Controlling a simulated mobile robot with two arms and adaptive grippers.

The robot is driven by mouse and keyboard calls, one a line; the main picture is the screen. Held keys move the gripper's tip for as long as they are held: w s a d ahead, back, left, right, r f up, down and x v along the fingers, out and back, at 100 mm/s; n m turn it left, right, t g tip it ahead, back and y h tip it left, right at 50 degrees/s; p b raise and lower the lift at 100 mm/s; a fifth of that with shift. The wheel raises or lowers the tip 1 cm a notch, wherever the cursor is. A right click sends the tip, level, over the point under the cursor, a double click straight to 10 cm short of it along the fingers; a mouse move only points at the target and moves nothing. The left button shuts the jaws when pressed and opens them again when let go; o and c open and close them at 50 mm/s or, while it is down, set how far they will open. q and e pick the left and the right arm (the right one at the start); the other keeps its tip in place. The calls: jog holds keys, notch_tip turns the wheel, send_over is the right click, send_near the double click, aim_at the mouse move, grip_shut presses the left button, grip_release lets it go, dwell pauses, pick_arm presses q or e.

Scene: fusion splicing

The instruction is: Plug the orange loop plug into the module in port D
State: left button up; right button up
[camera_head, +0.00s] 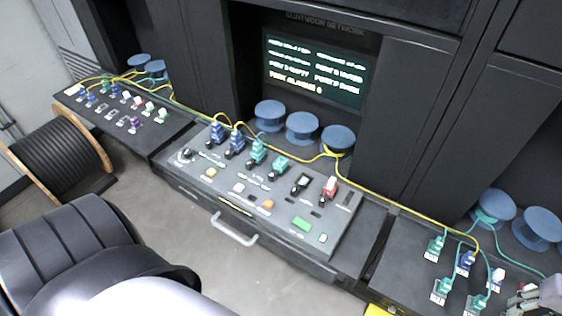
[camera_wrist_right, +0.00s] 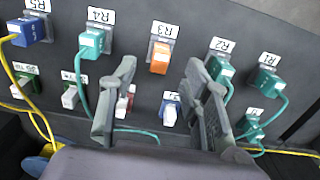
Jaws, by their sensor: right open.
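An orange plug (camera_wrist_right: 160,58) sits upright in the socket labelled R3 in the right wrist view. In the head view my right gripper (camera_head: 540,296) is at the lower right edge over the right panel (camera_head: 405,262), and I cannot make out the orange plug there. The module may be the middle console (camera_head: 225,178), with blue, teal, black and red plugs; its port letters are too small to read. My left gripper is not in view.
Teal plugs (camera_wrist_right: 91,42) and (camera_wrist_right: 219,68) flank the orange one, and a blue plug (camera_wrist_right: 28,32) is further left. Cables run near the fingers. A yellow cable (camera_head: 385,203) crosses the consoles. Blue spools (camera_head: 302,128) stand behind. A lit screen (camera_head: 313,70) hangs above.

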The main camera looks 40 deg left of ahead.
jog(key=shift+f+b, duration=0.35)
jog(key=shift+f, duration=2.1)
pick_arm(q)
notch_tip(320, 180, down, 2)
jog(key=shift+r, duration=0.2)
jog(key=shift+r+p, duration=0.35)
jog(key=shift+p, duration=0.15)
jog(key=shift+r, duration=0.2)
pick_arm(e)
jog(key=shift+r, duration=0.1)
pick_arm(q)
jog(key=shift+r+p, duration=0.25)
jog(key=shift+p, duration=0.2)
pick_arm(e)
jog(key=shift+c, duration=0.3)
grip_shut()
